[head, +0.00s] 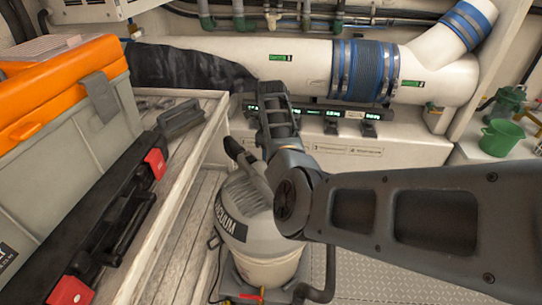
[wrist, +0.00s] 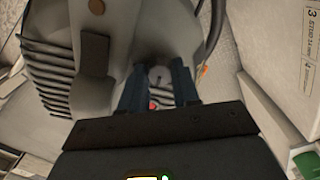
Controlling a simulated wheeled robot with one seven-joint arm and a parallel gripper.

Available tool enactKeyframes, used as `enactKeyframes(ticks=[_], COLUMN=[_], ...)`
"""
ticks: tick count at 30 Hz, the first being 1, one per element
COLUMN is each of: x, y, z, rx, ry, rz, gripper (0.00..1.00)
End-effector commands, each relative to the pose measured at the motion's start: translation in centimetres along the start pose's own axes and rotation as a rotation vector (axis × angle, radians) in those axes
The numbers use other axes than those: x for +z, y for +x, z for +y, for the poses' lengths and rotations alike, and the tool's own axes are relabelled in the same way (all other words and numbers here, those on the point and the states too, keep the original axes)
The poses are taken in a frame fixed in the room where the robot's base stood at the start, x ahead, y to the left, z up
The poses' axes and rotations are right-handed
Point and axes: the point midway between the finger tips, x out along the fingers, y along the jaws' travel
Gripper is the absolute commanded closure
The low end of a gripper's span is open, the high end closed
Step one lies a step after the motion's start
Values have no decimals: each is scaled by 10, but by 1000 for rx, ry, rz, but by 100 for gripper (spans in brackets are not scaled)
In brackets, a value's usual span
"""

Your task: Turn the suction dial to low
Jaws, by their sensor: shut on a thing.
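The grey and white vacuum (head: 247,205) stands upright on the floor. Its lid with ribbed vents fills much of the wrist view (wrist: 50,55). The suction dial, a small round grey knob (wrist: 158,76), sits on the lid between the dark fingers of my gripper (wrist: 158,86). The fingers are closed in on it from both sides. A small red spot (wrist: 152,104) shows just below the knob; I cannot read any setting marks.
A wooden-edged bench (head: 205,135) on the left holds a grey case with an orange lid (head: 60,80) and a black case (head: 115,220). A white duct (head: 300,62) runs along the back. A green bucket (head: 502,137) stands at right. A hose (wrist: 214,30) curves beside the lid.

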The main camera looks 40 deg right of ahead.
Motion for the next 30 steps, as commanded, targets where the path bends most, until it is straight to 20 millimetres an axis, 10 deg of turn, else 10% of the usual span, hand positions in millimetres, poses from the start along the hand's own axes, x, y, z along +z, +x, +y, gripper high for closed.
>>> enactKeyframes(ticks=[12, 13, 15, 30], x=[1, 1, 1, 1], y=[-2, -2, -2, -27], z=[0, 0, 0, 0], rx=[-1, -1, -1, -2], ry=[7, 6, 6, 6], rz=[-2, -2, -2, -4], gripper=[100, 66, 60, 59])
